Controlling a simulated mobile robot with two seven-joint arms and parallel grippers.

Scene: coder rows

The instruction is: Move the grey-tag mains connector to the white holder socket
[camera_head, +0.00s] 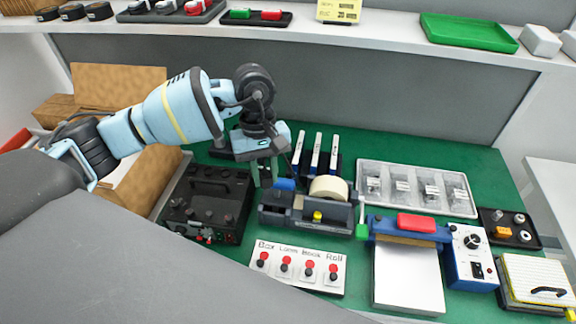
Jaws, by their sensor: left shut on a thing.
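My left gripper (264,176) points down at the middle of the green bench, behind the left end of a dark grey machine with a tape roll. Its fingers are shut on a small dark thing, mostly hidden between them. I cannot make out a grey tag, so I cannot tell from its look if it is the mains connector. A black box (212,190) with knobs and small coloured parts along its front edge stands left of the gripper. I cannot pick out the white holder socket with certainty. My right gripper is not in view.
The tape machine (290,213) is close to the gripper. Several white upright sticks (316,152) stand just right of it. A white panel (299,274) with red and black knobs lies in front. A clear-celled tray (417,188) and a blue-and-white device (470,257) are right. Cardboard (118,86) is left.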

